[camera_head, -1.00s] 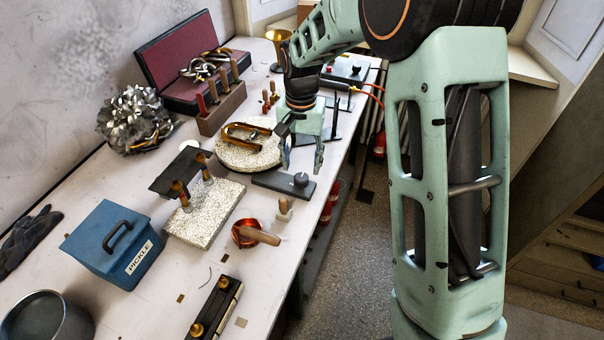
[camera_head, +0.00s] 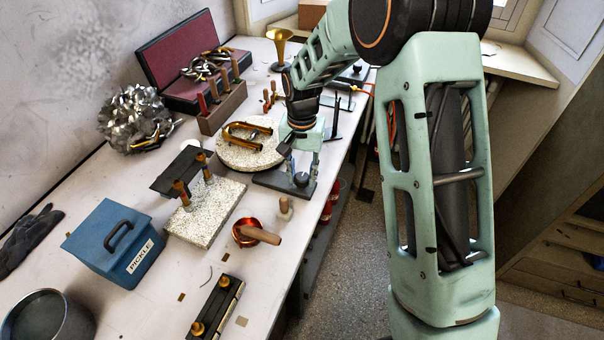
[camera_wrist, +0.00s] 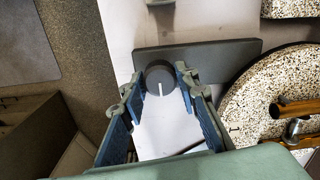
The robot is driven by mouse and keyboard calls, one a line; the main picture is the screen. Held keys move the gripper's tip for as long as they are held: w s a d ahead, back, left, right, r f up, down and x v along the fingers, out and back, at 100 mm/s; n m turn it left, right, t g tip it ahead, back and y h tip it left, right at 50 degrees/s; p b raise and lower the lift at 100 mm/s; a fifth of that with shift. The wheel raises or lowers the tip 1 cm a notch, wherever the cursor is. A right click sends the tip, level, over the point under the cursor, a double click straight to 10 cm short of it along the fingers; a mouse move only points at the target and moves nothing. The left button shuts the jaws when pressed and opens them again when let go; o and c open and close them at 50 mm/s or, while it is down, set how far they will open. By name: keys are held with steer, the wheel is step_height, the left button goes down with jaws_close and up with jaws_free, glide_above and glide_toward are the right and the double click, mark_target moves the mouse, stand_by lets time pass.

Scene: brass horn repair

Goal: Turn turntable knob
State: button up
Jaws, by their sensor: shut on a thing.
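The turntable knob (camera_head: 301,180) is a dark round knob on a flat dark grey base plate (camera_head: 268,181) beside the round speckled turntable (camera_head: 243,158). In the wrist view the knob (camera_wrist: 160,78) shows a white pointer line, with the base plate (camera_wrist: 225,57) behind it and the turntable (camera_wrist: 270,90) to the right. My gripper (camera_head: 303,172) reaches down over the knob. In the wrist view my gripper (camera_wrist: 160,84) has its blue-padded fingers on either side of the knob, shut on it.
Bent brass tubing (camera_head: 250,133) lies on the turntable. The bench edge is just right of the base plate.

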steer(key=shift+c, duration=0.9)
steer(key=shift+n, duration=0.3)
steer(key=n, duration=0.2)
steer(key=shift+n+b, duration=0.3)
steer(key=shift+n, duration=0.1)
steer(key=n, duration=1)
steer(key=shift+n+p, duration=0.65)
steer(key=shift+n, duration=1.55)
